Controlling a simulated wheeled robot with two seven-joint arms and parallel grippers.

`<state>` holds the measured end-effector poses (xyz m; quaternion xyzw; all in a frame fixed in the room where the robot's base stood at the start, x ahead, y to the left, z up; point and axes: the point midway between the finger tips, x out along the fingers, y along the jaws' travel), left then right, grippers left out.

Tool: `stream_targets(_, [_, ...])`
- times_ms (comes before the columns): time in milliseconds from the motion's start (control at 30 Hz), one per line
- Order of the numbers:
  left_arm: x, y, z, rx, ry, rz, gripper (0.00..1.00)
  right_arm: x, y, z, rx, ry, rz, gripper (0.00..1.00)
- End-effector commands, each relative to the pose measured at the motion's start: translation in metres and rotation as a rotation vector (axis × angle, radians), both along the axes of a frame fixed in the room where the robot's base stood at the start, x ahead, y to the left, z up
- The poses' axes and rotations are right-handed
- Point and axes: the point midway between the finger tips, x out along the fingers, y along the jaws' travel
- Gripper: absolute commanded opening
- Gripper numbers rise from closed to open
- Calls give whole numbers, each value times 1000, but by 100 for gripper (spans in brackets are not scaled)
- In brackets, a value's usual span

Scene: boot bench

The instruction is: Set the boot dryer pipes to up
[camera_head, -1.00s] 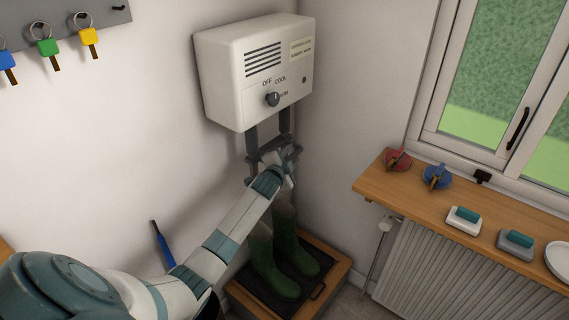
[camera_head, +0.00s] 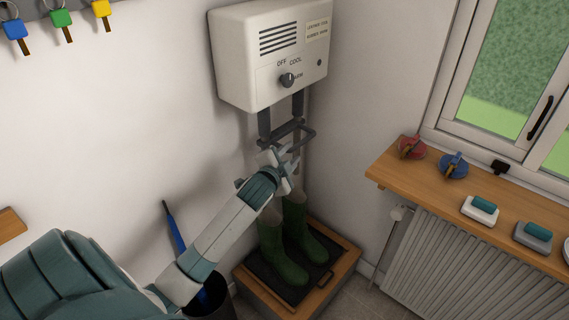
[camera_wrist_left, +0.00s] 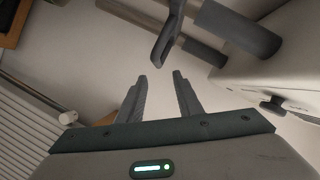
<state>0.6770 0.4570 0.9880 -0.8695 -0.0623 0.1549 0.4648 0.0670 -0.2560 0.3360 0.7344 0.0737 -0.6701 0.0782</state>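The boot dryer (camera_head: 245,65) is a white wall box with a dial (camera_head: 287,80). Two dark pipe sections (camera_head: 264,124) hang from its underside, with a dark bar frame (camera_head: 312,138) sticking out at their lower end. Paler lengths run down behind my gripper towards green boots (camera_head: 296,225). My left gripper (camera_head: 281,155) is just below the bar frame, apart from it. The left wrist view shows its fingers (camera_wrist_left: 161,82) open and empty, with the dark bar (camera_wrist_left: 169,38) beyond the tips and the thick pipes (camera_wrist_left: 235,27) to the right. My right gripper is not in view.
The boots stand on a dark mat in a wooden tray (camera_head: 345,262). A blue umbrella (camera_head: 174,228) stands in a dark bin (camera_head: 212,298) at left. A wooden sill (camera_head: 400,178) over a radiator (camera_head: 430,255) is at right. Keys (camera_head: 62,18) hang upper left.

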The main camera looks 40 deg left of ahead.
Motion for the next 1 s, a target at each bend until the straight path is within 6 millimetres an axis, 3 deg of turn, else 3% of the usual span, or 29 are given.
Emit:
stream_targets(200, [-30,-8,6,0,-1,-1,32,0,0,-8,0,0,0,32])
stream_targets(400, [-43,-12,10,0,-1,0,32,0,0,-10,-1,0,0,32])
stream_targets(1000, [-45,-12,11,0,-1,1,32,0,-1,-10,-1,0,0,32])
